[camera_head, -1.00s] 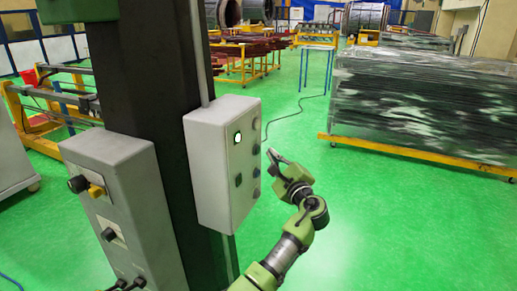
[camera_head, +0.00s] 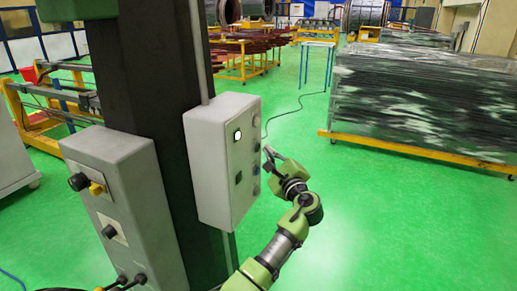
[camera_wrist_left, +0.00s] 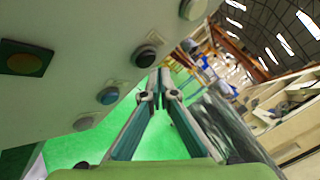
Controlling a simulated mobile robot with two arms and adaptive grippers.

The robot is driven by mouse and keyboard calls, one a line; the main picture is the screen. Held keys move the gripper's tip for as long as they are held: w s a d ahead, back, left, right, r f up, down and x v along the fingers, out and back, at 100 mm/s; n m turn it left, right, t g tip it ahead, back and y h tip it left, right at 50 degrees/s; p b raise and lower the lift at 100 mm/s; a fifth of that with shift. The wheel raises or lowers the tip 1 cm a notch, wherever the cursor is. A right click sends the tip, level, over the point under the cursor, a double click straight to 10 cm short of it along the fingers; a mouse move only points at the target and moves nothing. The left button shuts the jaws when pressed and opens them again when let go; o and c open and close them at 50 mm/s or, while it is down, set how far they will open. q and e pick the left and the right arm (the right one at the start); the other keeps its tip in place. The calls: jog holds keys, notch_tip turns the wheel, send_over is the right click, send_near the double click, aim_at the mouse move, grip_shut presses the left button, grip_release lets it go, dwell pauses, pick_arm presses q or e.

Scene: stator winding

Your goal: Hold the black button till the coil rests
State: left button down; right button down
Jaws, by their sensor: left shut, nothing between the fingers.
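A grey control box (camera_head: 212,172) is fixed to a dark column. Its right-hand face carries a column of round buttons. The black button (camera_wrist_left: 147,57) shows in the left wrist view between a pale button (camera_wrist_left: 192,9) and a blue button (camera_wrist_left: 108,96). My left gripper (camera_head: 268,149) is shut and empty, its tips close beside the box face at about the height of the black button. In the wrist view the fingertips (camera_wrist_left: 161,72) are very near the black button; I cannot tell whether they touch it. My right gripper is not in view. I cannot identify the coil for certain.
A lit white lamp (camera_head: 238,135) shows on the box. A second grey box (camera_head: 133,205) with knobs and cables stands at the left of the column. A wrapped stack (camera_head: 425,110) on a yellow frame stands at the right. Green floor (camera_head: 390,220) around my arm is clear.

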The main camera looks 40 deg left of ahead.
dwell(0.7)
pick_arm(q)
jog(key=shift+s+a, duration=0.1)
jog(key=shift+a, duration=0.3)
jog(key=shift+s+a+p, duration=0.1)
jog(key=shift+a+p, duration=0.2)
jog(key=shift+a, duration=0.15)
dwell(2.0)
dwell(3.4)
jog(key=shift+w+d, duration=0.2)
jog(key=shift+d, duration=0.6)
jog(key=shift+d, duration=0.1)
